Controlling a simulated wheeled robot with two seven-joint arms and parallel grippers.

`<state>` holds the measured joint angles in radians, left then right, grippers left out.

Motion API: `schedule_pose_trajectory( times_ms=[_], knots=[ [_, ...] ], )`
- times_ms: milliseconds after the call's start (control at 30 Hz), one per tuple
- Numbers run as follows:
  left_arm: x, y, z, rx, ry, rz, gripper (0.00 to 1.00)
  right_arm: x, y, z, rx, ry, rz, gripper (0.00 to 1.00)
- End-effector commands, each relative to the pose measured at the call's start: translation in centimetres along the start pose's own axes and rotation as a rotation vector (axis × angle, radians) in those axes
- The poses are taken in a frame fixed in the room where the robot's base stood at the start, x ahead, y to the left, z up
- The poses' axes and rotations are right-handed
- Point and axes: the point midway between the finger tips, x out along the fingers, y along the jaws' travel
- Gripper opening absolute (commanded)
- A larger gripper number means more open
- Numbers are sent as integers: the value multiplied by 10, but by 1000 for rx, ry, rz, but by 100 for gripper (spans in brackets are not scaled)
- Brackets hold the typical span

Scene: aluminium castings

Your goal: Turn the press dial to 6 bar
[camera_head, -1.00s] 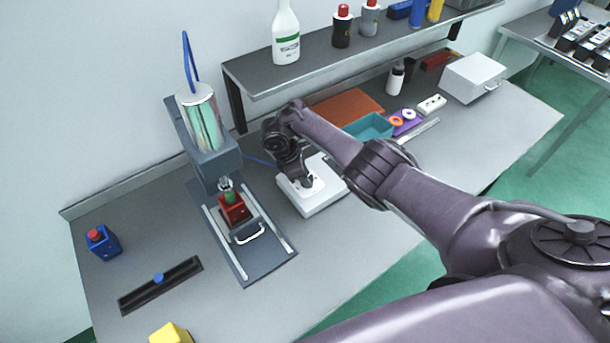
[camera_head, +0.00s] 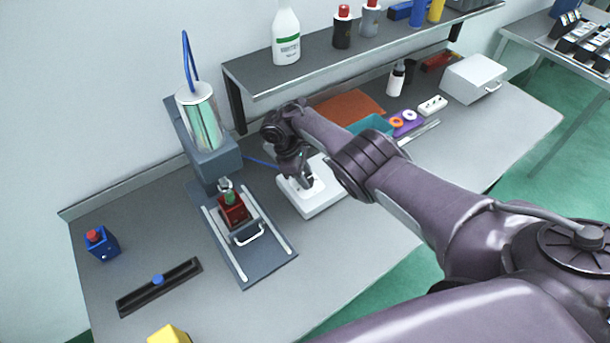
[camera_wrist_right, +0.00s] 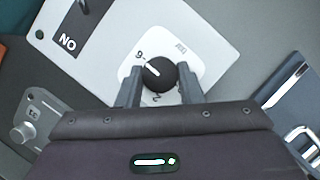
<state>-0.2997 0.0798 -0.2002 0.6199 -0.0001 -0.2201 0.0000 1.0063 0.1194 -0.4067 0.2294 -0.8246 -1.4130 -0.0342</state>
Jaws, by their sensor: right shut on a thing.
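The press dial is a round black knob (camera_wrist_right: 159,74) with a white pointer line, on a white plate with printed marks, seen in the right wrist view. The pointer points up and left, near a printed mark that reads like a 6 or 9. My right gripper (camera_wrist_right: 158,88) is shut on the knob, with one finger on each side. In the head view the white dial box (camera_head: 312,204) stands on the bench right of the press (camera_head: 210,150), and my right gripper (camera_head: 307,183) is down on it, hiding the knob. My left gripper is not in view.
A red block (camera_head: 232,209) sits in the press slide. A blue box with a red button (camera_head: 102,243) and a black rail with a blue knob (camera_head: 158,287) stand left. A teal tray (camera_head: 372,125) lies behind my right arm.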

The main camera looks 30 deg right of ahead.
Motion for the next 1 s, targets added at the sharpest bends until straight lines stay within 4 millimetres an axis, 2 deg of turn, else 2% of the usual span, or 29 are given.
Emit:
schedule_pose_trajectory(
  times_ms=[133, 167, 300, 633, 1000],
  knots=[
    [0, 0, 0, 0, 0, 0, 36, -1, 1, 0, 5, 1, 3, 11],
    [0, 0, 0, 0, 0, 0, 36, -1, 1, 0, 5, 1, 3, 37],
    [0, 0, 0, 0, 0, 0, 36, -1, 1, 0, 4, 1, 2, 55],
    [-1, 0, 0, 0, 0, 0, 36, -4, 1, 0, 2, 2, 2, 55],
    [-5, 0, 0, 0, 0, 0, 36, -62, 1, 0, 1, 4, 2, 55]
  ],
)
